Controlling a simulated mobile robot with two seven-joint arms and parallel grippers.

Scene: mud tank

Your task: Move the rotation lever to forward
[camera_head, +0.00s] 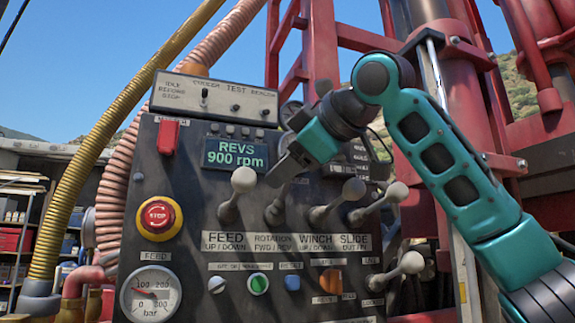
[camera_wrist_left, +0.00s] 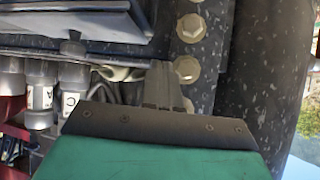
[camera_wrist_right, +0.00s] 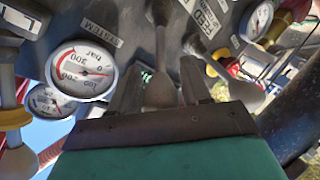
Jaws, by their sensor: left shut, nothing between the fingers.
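The rotation lever (camera_head: 273,213) stands on the dark control panel above its ROTATION FWD/REV label (camera_head: 272,242); its knob is mostly hidden by my right gripper (camera_head: 281,172). In the right wrist view, a grey lever knob (camera_wrist_right: 160,92) sits between the spread fingers of my right gripper (camera_wrist_right: 160,75). The gap to each finger is very small, and I cannot tell whether they touch it. My left gripper (camera_wrist_left: 168,72) shows only in the left wrist view, shut and empty, close to dark bolted metal.
The feed lever (camera_head: 243,181) stands close left of my right gripper. The winch lever (camera_head: 353,190) and slide lever (camera_head: 397,192) are to its right. A red stop button (camera_head: 157,217) is on the panel's left. The REVS display (camera_head: 235,152) reads 900 rpm.

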